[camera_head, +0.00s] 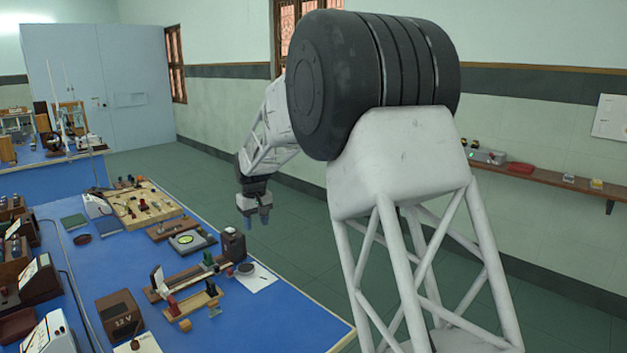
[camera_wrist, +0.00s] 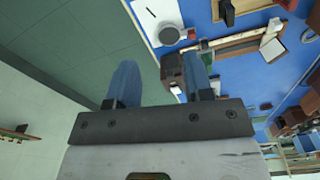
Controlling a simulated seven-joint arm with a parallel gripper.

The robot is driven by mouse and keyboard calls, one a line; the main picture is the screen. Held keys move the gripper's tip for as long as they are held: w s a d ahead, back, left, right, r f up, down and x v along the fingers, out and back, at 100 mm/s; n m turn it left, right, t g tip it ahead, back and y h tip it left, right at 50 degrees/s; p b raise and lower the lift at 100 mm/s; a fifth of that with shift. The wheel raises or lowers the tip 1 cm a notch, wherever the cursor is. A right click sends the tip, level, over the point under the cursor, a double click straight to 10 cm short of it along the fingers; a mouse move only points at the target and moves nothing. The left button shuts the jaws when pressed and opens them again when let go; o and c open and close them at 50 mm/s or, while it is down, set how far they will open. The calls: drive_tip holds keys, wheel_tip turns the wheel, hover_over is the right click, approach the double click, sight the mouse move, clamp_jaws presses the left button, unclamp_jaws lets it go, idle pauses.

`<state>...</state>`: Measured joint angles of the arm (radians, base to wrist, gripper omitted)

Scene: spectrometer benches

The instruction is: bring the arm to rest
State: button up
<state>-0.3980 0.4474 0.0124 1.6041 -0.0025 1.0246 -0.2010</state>
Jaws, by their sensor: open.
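My gripper (camera_head: 257,219) hangs from my white arm, beyond the right edge of the blue bench (camera_head: 240,322), over the green floor. Its fingertips point down. In the wrist view my gripper (camera_wrist: 160,80) shows two blue fingers spread apart with nothing between them. The wrist view shows the bench edge and part of the floor beyond the fingers. A large dark joint and white lattice part of my own arm fill the right middle of the head view.
The bench holds a wooden board (camera_head: 143,205), a dark box marked 12 V (camera_head: 120,315), and a white sheet (camera_head: 258,279) near its right edge. A wall shelf (camera_head: 545,178) is at the right. Green floor (camera_head: 290,255) lies clear beside the bench.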

drive_tip(key=s+d+r+m, duration=0.1)
drive_tip(key=s+d+r, duration=0.3)
drive_tip(key=s+d, duration=0.4)
drive_tip(key=s+d+r+m+t, duration=0.1)
drive_tip(key=s+d+r, duration=0.3)
drive_tip(key=s+d, duration=0.4)
drive_tip(key=s+d+r+m, duration=0.1)
drive_tip(key=s+d+r, duration=0.3)
drive_tip(key=s+d, duration=0.4)
drive_tip(key=s+d+f+m, duration=0.1)
drive_tip(key=s+d, duration=0.3)
drive_tip(key=s, duration=0.6)
drive_tip(key=s+d+f+m, duration=0.1)
drive_tip(key=s+d+f, duration=0.2)
drive_tip(key=s, duration=0.8)
drive_tip(key=s+d+f+m+t, duration=0.1)
drive_tip(key=s+d, duration=0.4)
drive_tip(key=s, duration=0.5)
drive_tip(key=shift+s+f+m, duration=0.25)
drive_tip(key=shift+f+m, duration=0.25)
drive_tip(key=shift+f, duration=0.05)
